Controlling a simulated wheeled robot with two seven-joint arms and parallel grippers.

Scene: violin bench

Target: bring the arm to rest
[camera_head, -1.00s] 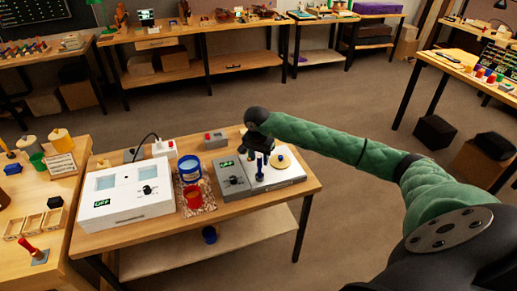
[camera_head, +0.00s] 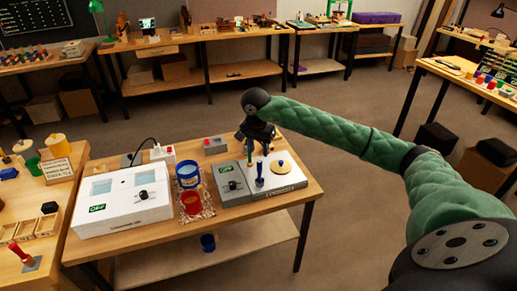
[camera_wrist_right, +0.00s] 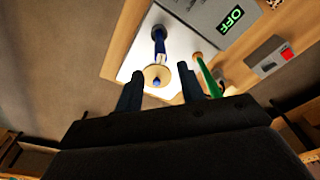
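My right arm reaches in from the right in the head view. Its gripper (camera_head: 258,142) hangs above the back part of a grey and white device (camera_head: 233,196) on the near bench. In the right wrist view the two dark fingers (camera_wrist_right: 160,90) are apart, with nothing held between them. The wrist view also shows the disc (camera_wrist_right: 158,75), the green rod (camera_wrist_right: 207,76) and an OFF display. My left gripper is out of view.
Left of the device are a red cup (camera_head: 191,203), a blue-rimmed container (camera_head: 187,174) and a white box (camera_head: 122,202) with an OFF display. A small grey box with a red button (camera_head: 215,145) sits behind.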

